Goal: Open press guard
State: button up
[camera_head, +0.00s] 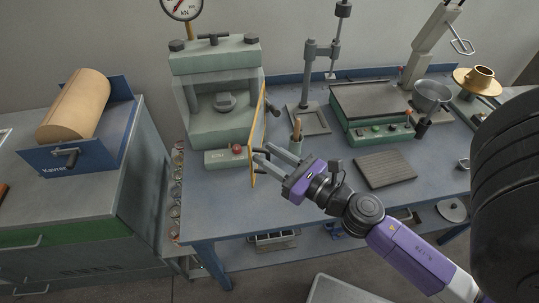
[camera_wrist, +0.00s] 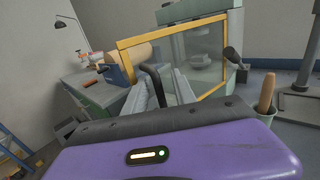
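The press (camera_head: 215,60) is a pale green machine at the back left of the bench. Its guard (camera_head: 257,130), a clear panel in a yellow frame, shows nearly edge-on at the press's right side and reaches forward. In the wrist view the guard (camera_wrist: 124,56) is seen broadside, with the press behind the pane. A bent black handle (camera_wrist: 152,83) is on its near side. My gripper (camera_head: 261,152) is at the guard's front lower part. Its two fingers look apart, with the handle between them in the wrist view; contact is unclear.
A black-knobbed lever (camera_head: 272,109) and a wooden-handled tool (camera_head: 297,129) stand just right of the guard. A red-button box (camera_head: 226,156) sits before the press. A grey ribbed mat (camera_head: 385,169) lies to the right. The bench front between is clear.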

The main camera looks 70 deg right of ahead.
jog(key=b+v, duration=0.4)
jog(key=v, duration=0.3)
jog(key=shift+s, duration=0.35)
jog(key=shift+a, duration=0.1)
jog(key=s+a+f+m+g+y, duration=0.1)
jog(key=s+a+f+m+y, duration=0.1)
jog(key=a+m, duration=0.7)
jog(key=s+a+f+m+g+y, duration=0.1)
jog(key=s+a+m, duration=0.4)
jog(key=m, duration=1.9)
jog(key=a+f+y, duration=0.1)
jog(key=a, duration=0.4)
jog(key=shift+f+g+y, duration=0.2)
jog(key=shift+g+y, duration=0.1)
